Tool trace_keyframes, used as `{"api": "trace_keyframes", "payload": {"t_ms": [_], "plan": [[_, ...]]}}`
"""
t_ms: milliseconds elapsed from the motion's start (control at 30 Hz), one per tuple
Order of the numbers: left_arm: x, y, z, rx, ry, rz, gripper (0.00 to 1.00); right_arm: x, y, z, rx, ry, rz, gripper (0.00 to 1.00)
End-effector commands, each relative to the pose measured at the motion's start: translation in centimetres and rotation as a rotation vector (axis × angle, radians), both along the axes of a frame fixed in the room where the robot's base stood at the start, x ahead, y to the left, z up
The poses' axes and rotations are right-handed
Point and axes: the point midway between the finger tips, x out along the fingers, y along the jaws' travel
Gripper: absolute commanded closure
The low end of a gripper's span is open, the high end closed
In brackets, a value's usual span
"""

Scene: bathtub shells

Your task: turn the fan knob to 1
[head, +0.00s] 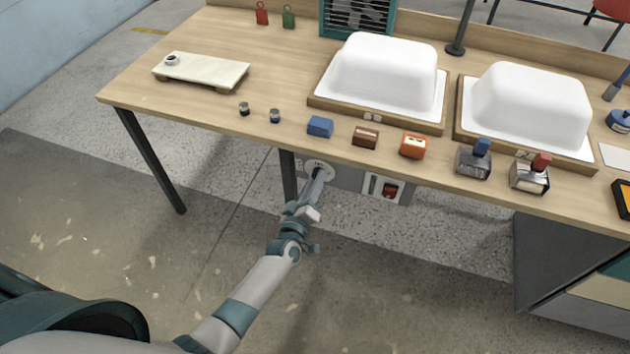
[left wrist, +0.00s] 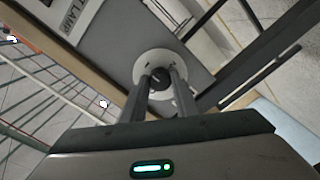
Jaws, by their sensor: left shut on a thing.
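The fan knob (left wrist: 158,83) is a small dark knob on a round white dial plate (left wrist: 151,64), fixed to a grey panel under the front of the bench. In the head view the dial plate (head: 318,165) shows below the bench edge, and the knob is mostly hidden by my gripper. My left gripper (head: 321,176) reaches up to it from below. In the left wrist view its two fingers (left wrist: 160,85) stand on either side of the knob and are shut on it. The knob's setting is too small to read. My right gripper is not in view.
Right of the dial is a white-framed red switch (head: 388,190). A bench leg (head: 288,178) stands just left of my gripper. The wooden bench (head: 290,65) above holds two white tub shells (head: 385,65), small blocks and a teal grilled box (head: 357,18). The floor before it is clear.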

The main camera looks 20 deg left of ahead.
Motion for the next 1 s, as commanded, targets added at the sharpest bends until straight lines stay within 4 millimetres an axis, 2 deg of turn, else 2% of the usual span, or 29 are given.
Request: {"api": "trace_keyframes", "payload": {"t_ms": [300,333,400,767,1000], "plan": [[-0.1,-0.1,-0.2,0.001,0.003,-0.001,0.95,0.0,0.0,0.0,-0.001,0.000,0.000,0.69],[-0.1,-0.1,-0.2,0.001,0.003,-0.001,0.70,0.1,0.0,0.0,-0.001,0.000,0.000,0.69],[-0.1,-0.1,-0.2,0.001,0.003,-0.001,0.54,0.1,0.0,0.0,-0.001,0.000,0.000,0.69],[-0.1,0.0,-0.1,0.000,0.001,0.000,0.54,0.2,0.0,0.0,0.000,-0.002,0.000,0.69],[-1.6,0.0,-0.2,0.000,0.002,-0.001,0.54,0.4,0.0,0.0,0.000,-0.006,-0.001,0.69]]}}
